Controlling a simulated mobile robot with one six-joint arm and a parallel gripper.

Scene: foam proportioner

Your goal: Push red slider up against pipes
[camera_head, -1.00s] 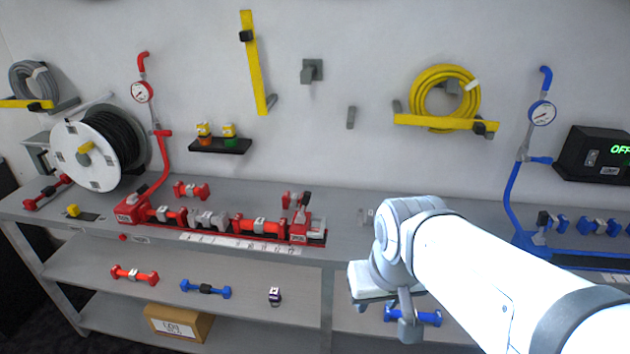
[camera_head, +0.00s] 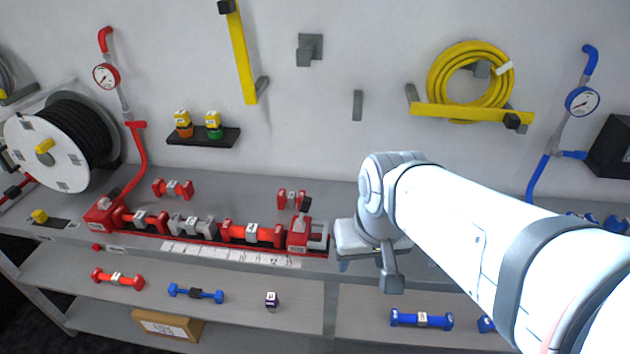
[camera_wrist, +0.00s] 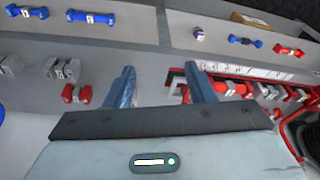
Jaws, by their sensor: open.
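In the wrist view, red rail parts (camera_wrist: 225,85) show near the right finger.
A loose red pipe piece (camera_head: 172,188) lies behind the rail. A white ruler strip (camera_head: 230,253) runs along the bench front. The lower shelf holds red and blue pieces (camera_head: 196,292). A red gauge pipe (camera_head: 135,150) rises at the rail's left.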

